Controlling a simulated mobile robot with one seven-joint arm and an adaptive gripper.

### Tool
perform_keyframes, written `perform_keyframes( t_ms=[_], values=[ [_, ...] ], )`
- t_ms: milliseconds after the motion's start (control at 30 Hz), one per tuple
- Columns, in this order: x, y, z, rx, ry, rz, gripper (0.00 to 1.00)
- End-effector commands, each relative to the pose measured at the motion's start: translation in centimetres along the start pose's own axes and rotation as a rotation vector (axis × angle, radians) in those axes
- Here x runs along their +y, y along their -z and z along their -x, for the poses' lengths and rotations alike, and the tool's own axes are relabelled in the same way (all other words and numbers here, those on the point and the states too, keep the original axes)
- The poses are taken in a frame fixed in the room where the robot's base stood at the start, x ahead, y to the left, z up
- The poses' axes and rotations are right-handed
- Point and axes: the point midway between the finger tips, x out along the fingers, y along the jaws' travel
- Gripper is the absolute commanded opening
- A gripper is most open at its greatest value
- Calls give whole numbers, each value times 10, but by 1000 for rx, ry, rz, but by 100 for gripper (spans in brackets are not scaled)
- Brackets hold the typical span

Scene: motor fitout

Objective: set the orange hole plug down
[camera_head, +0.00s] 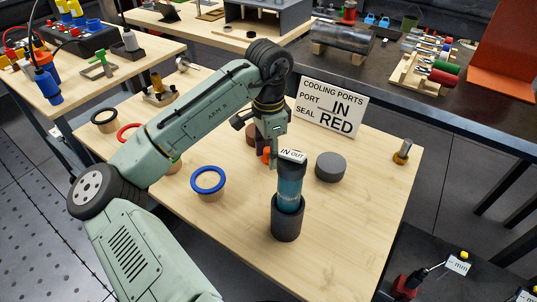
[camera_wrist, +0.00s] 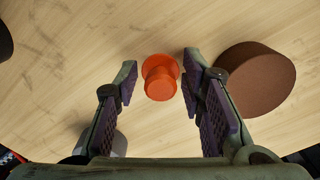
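The orange hole plug (camera_wrist: 160,82) stands on the wooden table in the wrist view, a wide flange with a narrower round part. My gripper (camera_wrist: 159,88) is open, with one finger on each side of the plug and bare table showing between plug and fingers. In the head view, only a small orange part of the plug (camera_head: 266,154) shows beside my gripper (camera_head: 270,157); the rest is hidden. The teal motor (camera_head: 289,186), with an "IN OUT" label on top, stands upright in a dark round holder (camera_head: 287,222) in front of my gripper.
A brown round block (camera_wrist: 255,78) lies close to my right finger in the wrist view. A dark grey cylinder (camera_head: 330,167), a blue ring (camera_head: 208,180) on a stand and a sign (camera_head: 331,108) reading "PORT IN, SEAL RED" are nearby. The table's front right is clear.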

Motion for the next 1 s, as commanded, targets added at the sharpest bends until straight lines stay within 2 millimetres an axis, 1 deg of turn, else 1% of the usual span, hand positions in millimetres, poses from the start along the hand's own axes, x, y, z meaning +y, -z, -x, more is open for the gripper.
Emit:
perform_keyframes(
  t_ms=[33, 67, 400, 567, 667, 767, 1000],
  values=[
    [0, 0, 0, 0, 0, 0, 31],
    [0, 0, 0, 0, 0, 0, 29],
    [0, 0, 0, 0, 0, 0, 6],
    [0, 0, 1, 0, 0, 0, 6],
    [0, 0, 6, 0, 1, 0, 6],
    [-1, 1, 20, 1, 2, 1, 6],
    [-1, -1, 70, -2, 5, 2, 6]
  ],
)
